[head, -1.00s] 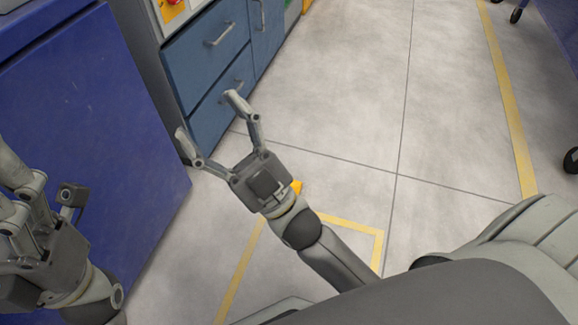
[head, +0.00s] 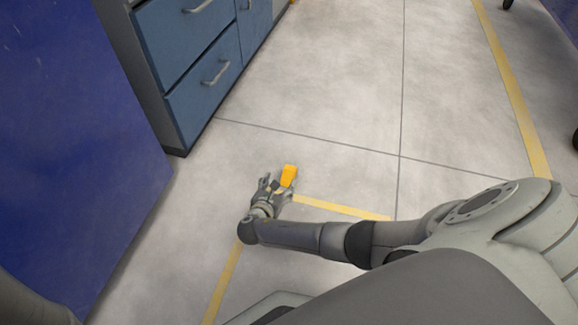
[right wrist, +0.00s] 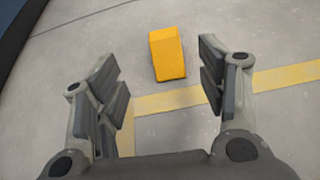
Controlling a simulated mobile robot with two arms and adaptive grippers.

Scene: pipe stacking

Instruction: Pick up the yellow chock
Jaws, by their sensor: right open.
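The yellow chock (head: 289,175) is a small orange-yellow block on the grey floor, near a corner of the yellow floor line. In the right wrist view the chock (right wrist: 167,54) lies ahead of the fingertips, roughly midway between them. My right gripper (head: 278,182) is low by the floor, just short of the chock. In the right wrist view the right gripper (right wrist: 162,82) has its fingers spread wide with nothing between the pads. My left gripper is out of the head view; only part of a grey arm shows at the lower left.
Blue drawers (head: 200,75) stand at the upper left, and a dark blue cabinet side (head: 80,150) fills the left. Yellow tape (head: 340,208) marks the floor. The floor (head: 320,90) beyond the chock is clear.

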